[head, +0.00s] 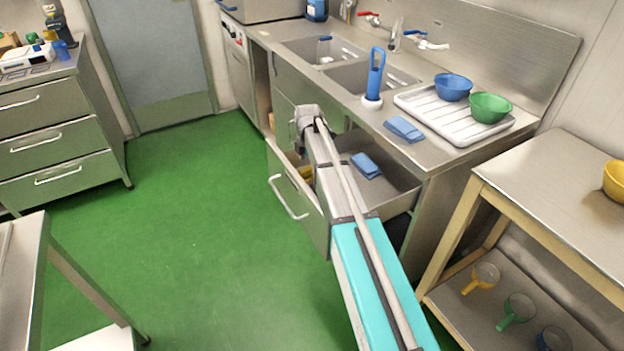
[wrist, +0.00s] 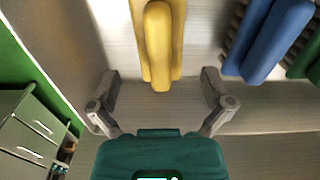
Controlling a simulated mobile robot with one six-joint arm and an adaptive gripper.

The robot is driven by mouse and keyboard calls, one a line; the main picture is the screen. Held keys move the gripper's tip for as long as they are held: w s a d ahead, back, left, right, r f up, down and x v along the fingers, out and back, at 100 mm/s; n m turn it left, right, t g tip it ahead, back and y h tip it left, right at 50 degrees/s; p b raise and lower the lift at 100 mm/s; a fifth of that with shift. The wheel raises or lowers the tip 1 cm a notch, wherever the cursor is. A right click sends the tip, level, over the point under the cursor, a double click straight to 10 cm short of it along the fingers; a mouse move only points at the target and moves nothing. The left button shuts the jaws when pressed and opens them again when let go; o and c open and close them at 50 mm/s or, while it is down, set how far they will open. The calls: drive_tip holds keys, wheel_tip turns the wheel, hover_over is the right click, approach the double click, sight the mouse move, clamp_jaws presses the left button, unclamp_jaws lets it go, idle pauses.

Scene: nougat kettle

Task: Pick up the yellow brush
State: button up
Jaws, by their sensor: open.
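The yellow brush (wrist: 158,45) shows at the top middle of the wrist view, its rounded end pointing towards my gripper. My gripper (wrist: 160,78) is open, with one finger on each side of the brush's near end. Nothing is clamped, and I cannot tell how far the fingertips are above it. In the head view my arm reaches over the open drawer (head: 293,205) under the sink counter. A small yellow patch (head: 306,173) shows in the drawer beside my arm, probably the brush. My arm hides the fingers and most of the brush there.
A blue brush (wrist: 268,40) with dark bristles lies right of the yellow one, with a green item (wrist: 305,62) beyond. A folded blue cloth (head: 366,165) lies in the drawer. The counter above holds a blue-handled brush (head: 376,75) and a tray (head: 455,125) with bowls.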

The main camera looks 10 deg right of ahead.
sight(308, 175)
drive_tip(key=shift+f, duration=0.25)
idle(0.3)
drive_tip(key=shift+w+a+f+b, duration=0.1)
drive_tip(key=shift+f+b, duration=2.4)
drive_tip(key=shift+b, duration=0.15)
drive_tip(key=c, duration=1.2)
drive_tip(key=shift+o, duration=0.2)
drive_tip(key=shift+r, duration=0.2)
wheel_tip(308, 175, up, 10)
drive_tip(key=p, duration=1)
drive_tip(key=shift+f, duration=0.15)
